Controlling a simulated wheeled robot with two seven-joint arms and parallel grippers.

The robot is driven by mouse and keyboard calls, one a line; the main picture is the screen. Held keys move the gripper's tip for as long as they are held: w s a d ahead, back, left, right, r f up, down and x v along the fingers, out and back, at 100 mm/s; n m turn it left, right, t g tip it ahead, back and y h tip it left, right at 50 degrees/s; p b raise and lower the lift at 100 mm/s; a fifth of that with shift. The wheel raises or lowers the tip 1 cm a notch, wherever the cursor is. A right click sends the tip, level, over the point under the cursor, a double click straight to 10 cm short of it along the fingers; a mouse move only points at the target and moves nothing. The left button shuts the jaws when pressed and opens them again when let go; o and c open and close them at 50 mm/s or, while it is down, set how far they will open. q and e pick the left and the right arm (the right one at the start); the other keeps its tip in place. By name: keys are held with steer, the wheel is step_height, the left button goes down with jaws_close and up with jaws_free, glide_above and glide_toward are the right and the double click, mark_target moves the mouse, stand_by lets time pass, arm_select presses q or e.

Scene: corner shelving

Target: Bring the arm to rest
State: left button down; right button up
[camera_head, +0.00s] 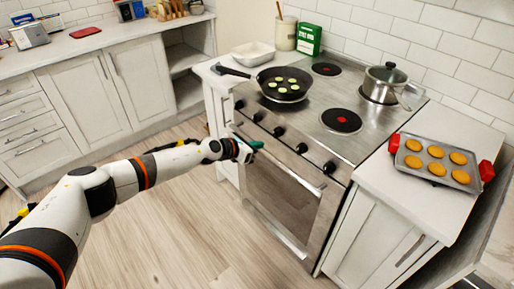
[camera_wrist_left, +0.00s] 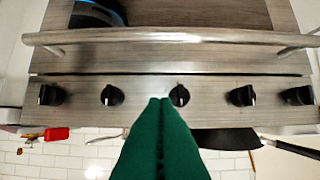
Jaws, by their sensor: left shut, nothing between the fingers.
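My left arm (camera_head: 125,178) reaches in from the left in the head view. My left gripper (camera_head: 257,145) has green fingers and is at the front of the stove, near the knobs and the oven door handle. In the left wrist view its green fingers (camera_wrist_left: 160,102) are pressed together with nothing between them. Their tips appear in front of the stove's knob row; whether they touch it I cannot tell. My right gripper is not in view.
A muffin tray (camera_head: 437,163) with red grips lies on the right counter. The oven handle (camera_wrist_left: 170,37) runs across the front. Open floor (camera_head: 190,240) lies below the arm.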

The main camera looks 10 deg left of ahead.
arm_select(q)
steer(key=s+a+f+n+g+y, duration=0.1)
steer(key=s+a+f+n+y, duration=0.2)
steer(key=s+f+n, duration=1.15)
steer(key=s+a+f+n+y, duration=0.3)
steer(key=s+f+n, duration=0.75)
steer(key=f, duration=0.65)
steer(key=s+a+f+n+g, duration=0.1)
steer(key=s+f+n, duration=0.4)
steer(key=s, duration=0.8)
steer(key=s+a+f+n+g+y, duration=0.1)
steer(key=s+f+n+g, duration=0.3)
steer(key=s, duration=0.9)
steer(key=s+a+f+n+g+y, duration=0.1)
steer(key=s+f+n, duration=0.4)
steer(key=s, duration=0.8)
steer(key=shift+s+a+f+n+g, duration=0.2)
steer(key=shift+a+f+n+g, duration=0.25)
steer(key=shift+n+g, duration=0.65)
steer(key=shift+r, duration=0.1)
